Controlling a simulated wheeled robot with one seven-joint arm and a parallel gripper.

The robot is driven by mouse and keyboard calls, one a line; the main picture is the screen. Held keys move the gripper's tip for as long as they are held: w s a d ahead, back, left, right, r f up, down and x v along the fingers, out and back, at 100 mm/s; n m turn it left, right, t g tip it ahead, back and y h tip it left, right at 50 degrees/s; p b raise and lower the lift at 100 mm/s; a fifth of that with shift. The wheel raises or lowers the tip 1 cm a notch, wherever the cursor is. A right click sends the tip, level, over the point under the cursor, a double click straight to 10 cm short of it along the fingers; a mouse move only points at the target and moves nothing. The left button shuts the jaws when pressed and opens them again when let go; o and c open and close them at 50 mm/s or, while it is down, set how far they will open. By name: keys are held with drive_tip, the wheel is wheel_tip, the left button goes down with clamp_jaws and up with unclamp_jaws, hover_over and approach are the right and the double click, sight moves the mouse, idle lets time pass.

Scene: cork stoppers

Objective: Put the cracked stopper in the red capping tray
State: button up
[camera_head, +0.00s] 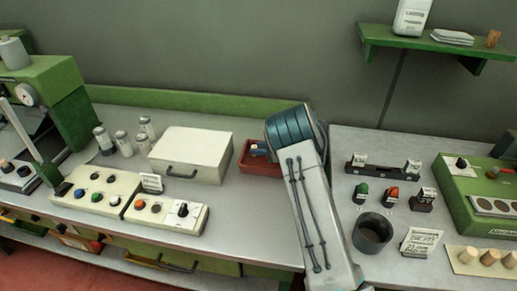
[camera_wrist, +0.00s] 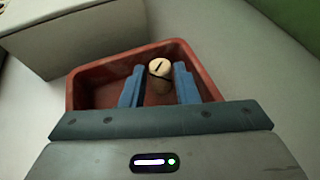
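The red capping tray (camera_head: 262,169) stands on the bench beside the white box. It fills the middle of the wrist view (camera_wrist: 88,76). My gripper (camera_wrist: 160,80) reaches down into it with two blue fingers. A pale cork stopper (camera_wrist: 159,67) with a dark crack-like mark on its end sits between the fingertips, inside the tray outline. The fingers appear shut on it. Its lower part is shaded, and I cannot tell whether it touches the tray floor. In the head view my arm hides part of the tray.
A white box with a handle (camera_head: 190,154) stands close left of the tray. Right of my arm are a dark cup (camera_head: 373,231), small knobs, a label card (camera_head: 421,242) and a pale strip with several stoppers (camera_head: 466,264). A green shelf (camera_head: 430,43) hangs above.

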drive_tip(key=b+v, duration=0.2)
drive_tip(key=v, duration=0.9)
drive_tip(key=shift+d+r, duration=0.2)
drive_tip(key=d+r+m+t+h, duration=0.8)
drive_tip(key=r+m, duration=0.6)
drive_tip(key=m, duration=0.6)
drive_tip(key=s+d+r+m+g+h, duration=0.25)
drive_tip(key=s+m+h, duration=0.2)
drive_tip(key=m, duration=0.35)
drive_tip(key=s+a+f+m+g, duration=0.1)
drive_tip(key=s+a+m+g, duration=0.1)
drive_tip(key=s+m, duration=0.4)
drive_tip(key=s+a+f+m+g, duration=0.2)
drive_tip(key=s+m+g, duration=0.2)
drive_tip(key=s, duration=1.2)
drive_tip(key=s+a+f+m+g, duration=0.2)
drive_tip(key=s+m+g, duration=0.1)
drive_tip(key=s+m, duration=0.7)
drive_tip(key=shift+s+a+f, duration=0.15)
drive_tip(key=shift+s+a, duration=0.05)
drive_tip(key=shift+s, duration=0.45)
drive_tip(key=shift+y, duration=0.25)
